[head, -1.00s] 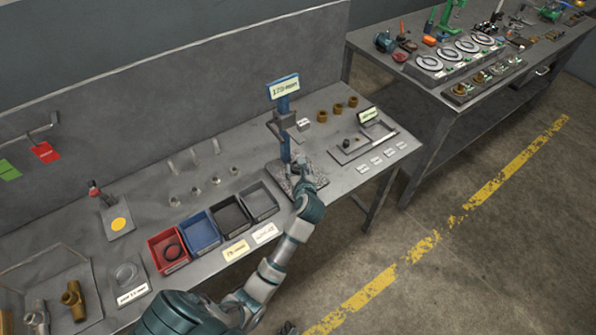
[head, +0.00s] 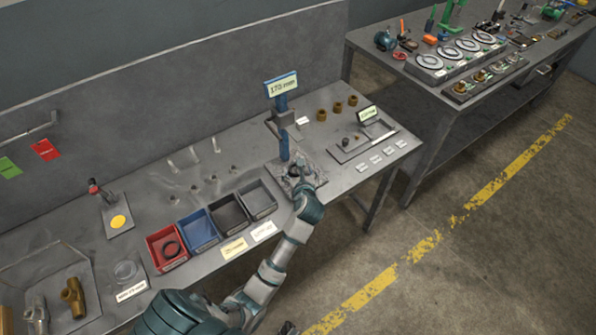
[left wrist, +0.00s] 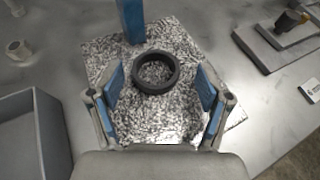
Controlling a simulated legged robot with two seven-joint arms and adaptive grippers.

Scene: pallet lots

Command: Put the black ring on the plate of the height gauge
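The height gauge has a blue column (head: 284,145) and a speckled grey plate (left wrist: 100,50) at its foot. A black ring (left wrist: 156,72) lies flat on that plate, in front of the column, in the left wrist view. My left gripper (left wrist: 160,88) is open over the plate, its blue-padded fingers apart on either side of the ring's near part, with visible gaps. In the head view my left gripper (head: 306,172) hides part of the plate. Another dark ring (head: 171,249) lies in the red bin.
A red bin (head: 153,241), a blue bin and two dark bins stand left of the gauge; one bin (left wrist: 35,135) edges into the wrist view. A tray (head: 345,155) with small parts lies to the right. Brass pieces (head: 338,107) stand behind.

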